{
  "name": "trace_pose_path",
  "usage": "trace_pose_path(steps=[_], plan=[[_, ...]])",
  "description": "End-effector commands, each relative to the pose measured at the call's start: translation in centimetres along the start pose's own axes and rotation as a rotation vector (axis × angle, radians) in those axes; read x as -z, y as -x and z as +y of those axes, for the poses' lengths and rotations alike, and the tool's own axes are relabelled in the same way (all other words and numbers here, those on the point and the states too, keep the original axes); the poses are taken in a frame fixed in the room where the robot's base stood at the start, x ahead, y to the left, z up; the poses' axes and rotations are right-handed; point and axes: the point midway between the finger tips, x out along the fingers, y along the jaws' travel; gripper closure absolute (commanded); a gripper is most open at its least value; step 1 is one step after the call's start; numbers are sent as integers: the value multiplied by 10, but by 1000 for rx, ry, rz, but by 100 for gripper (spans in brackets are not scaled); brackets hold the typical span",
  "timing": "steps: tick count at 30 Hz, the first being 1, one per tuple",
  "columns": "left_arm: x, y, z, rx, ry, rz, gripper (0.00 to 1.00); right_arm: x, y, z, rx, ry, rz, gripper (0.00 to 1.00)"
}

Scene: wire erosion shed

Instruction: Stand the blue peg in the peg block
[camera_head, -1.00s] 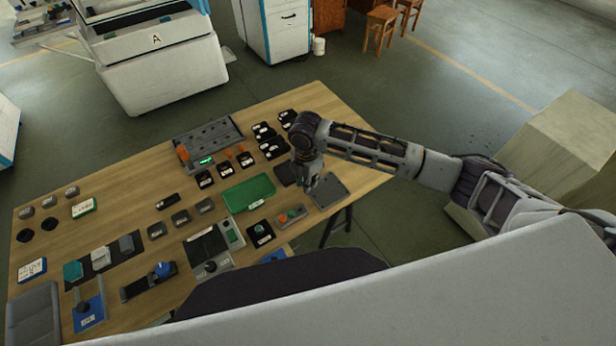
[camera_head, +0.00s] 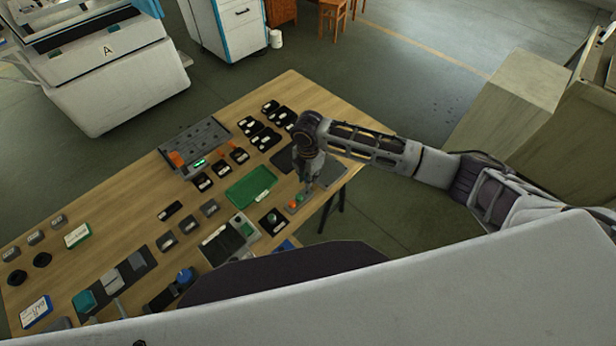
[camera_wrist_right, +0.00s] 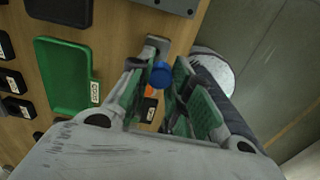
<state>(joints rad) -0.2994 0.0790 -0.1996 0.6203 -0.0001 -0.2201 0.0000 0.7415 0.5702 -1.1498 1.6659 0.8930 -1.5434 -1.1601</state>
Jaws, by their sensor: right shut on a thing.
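My right gripper (camera_head: 308,181) hangs over the near right part of the wooden table. In the right wrist view its green-padded fingers (camera_wrist_right: 165,82) are shut on the blue peg (camera_wrist_right: 160,74), whose round blue end shows between the fingertips. A small grey block with an orange-red and a green piece, apparently the peg block (camera_head: 301,203), lies just below and beside the gripper. In the wrist view an orange piece (camera_wrist_right: 150,90) shows under the blue peg. I cannot see the peg's lower end or the block's free hole. My left gripper is not in view.
A grey plate (camera_head: 328,173) lies just right of the gripper. A green tray (camera_head: 251,186) and a black block with a green knob (camera_head: 272,221) lie to the left. Several black holders and a grey rack (camera_head: 196,146) stand farther back.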

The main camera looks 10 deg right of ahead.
Motion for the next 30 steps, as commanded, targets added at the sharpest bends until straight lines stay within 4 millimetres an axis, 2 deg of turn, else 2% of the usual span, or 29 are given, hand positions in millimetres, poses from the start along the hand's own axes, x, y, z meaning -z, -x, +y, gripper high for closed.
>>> trace_pose_path(steps=[12,30], plan=[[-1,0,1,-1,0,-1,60,0,0,10,-2,33,0,95],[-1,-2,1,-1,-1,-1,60,0,-3,10,-1,41,0,95]])
